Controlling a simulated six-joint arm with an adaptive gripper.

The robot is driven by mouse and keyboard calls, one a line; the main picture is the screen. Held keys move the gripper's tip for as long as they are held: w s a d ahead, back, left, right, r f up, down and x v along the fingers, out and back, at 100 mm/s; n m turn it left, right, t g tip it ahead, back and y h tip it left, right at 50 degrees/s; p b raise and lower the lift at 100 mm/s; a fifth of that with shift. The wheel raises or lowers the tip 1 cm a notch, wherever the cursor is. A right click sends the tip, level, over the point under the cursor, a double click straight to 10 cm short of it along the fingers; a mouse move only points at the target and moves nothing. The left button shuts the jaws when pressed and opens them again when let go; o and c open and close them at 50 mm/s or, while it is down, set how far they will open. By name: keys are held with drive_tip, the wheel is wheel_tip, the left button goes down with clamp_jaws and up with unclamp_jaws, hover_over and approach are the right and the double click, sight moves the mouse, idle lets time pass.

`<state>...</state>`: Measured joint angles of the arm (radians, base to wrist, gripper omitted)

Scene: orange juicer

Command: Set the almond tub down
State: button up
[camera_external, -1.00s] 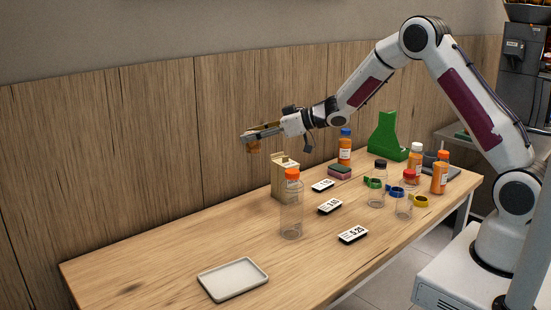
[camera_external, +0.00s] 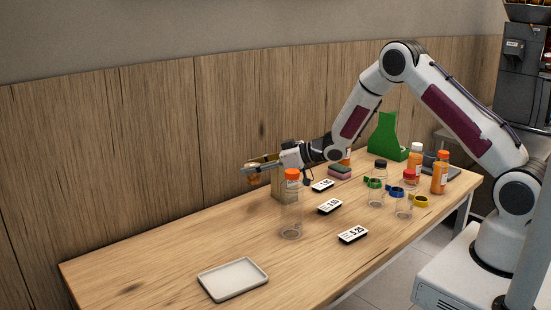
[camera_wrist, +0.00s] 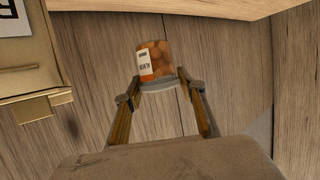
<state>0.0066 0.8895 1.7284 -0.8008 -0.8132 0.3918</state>
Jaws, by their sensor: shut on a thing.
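The almond tub (camera_wrist: 157,60) is a small clear tub with brown-orange contents and a white label. It sits between the fingertips of my gripper (camera_wrist: 160,88) in the wrist view. My gripper is shut on it. In the external view my gripper (camera_external: 250,168) is at the far left of the arm, in front of the wood wall, and the tub (camera_external: 254,180) shows just below the fingers.
A white tray (camera_external: 233,279) lies at front left. The table's left part is otherwise clear. Price tags (camera_external: 330,206) lie to the right.

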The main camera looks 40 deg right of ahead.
sight(254, 184)
drive_tip(key=shift+f, duration=3.1)
drive_tip(key=shift+f, duration=1.9)
drive_tip(key=shift+f, duration=0.15)
drive_tip(key=o, duration=1.2)
drive_tip(key=shift+s, duration=0.1)
